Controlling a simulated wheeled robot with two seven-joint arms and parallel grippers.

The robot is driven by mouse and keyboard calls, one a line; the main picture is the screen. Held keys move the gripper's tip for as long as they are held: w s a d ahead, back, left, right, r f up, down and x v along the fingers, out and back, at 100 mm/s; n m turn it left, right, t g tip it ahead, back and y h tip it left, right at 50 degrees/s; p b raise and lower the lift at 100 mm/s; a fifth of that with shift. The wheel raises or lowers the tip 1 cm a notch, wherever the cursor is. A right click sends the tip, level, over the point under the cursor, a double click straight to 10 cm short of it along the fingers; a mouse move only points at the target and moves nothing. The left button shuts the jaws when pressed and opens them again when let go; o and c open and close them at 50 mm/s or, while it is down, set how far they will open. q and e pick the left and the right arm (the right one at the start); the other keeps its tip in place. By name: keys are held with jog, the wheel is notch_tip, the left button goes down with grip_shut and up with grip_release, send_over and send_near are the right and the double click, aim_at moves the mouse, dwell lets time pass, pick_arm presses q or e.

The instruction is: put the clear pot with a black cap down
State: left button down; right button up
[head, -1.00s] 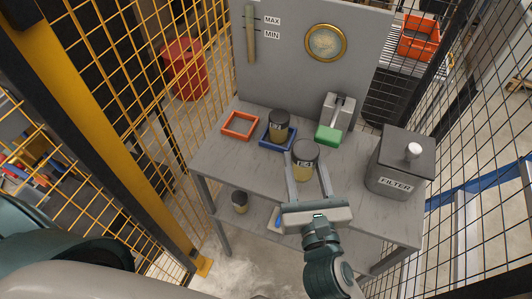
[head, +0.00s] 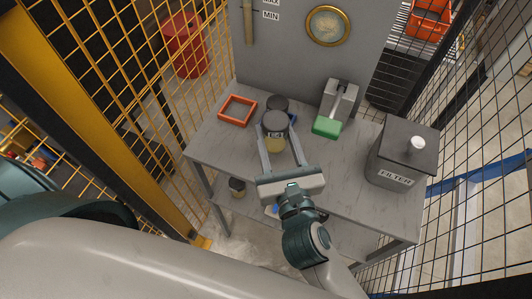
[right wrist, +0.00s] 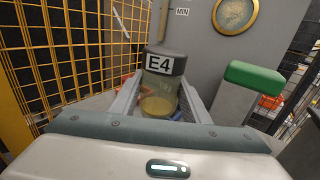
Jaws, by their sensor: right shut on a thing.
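My right gripper (head: 276,130) is shut on a clear pot with a black cap (head: 275,143) and yellowish contents. In the right wrist view this pot (right wrist: 158,90) carries an E4 label and stands between the two fingers. It appears held above the table, in front of the blue tray (head: 293,119). The empty orange square tray (head: 223,108) lies to the left. My left gripper is not in view.
The grey table (head: 345,180) has free room at its front middle. A green-topped grey device (head: 327,127) stands right of the pot, and the FILTER box (head: 397,160) at the right end. A small pot (head: 237,186) is on the lower shelf. Mesh fencing flanks the table.

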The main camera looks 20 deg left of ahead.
aim_at(275, 147)
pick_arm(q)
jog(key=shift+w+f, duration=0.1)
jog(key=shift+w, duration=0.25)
pick_arm(e)
jog(key=shift+f, duration=2.25)
pick_arm(q)
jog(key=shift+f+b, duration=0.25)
jog(key=shift+b, duration=0.1)
pick_arm(e)
jog(key=shift+s+f, duration=0.1)
jog(key=shift+f, duration=1.75)
jog(key=shift+f, duration=0.2)
jog(key=o, duration=1.2)
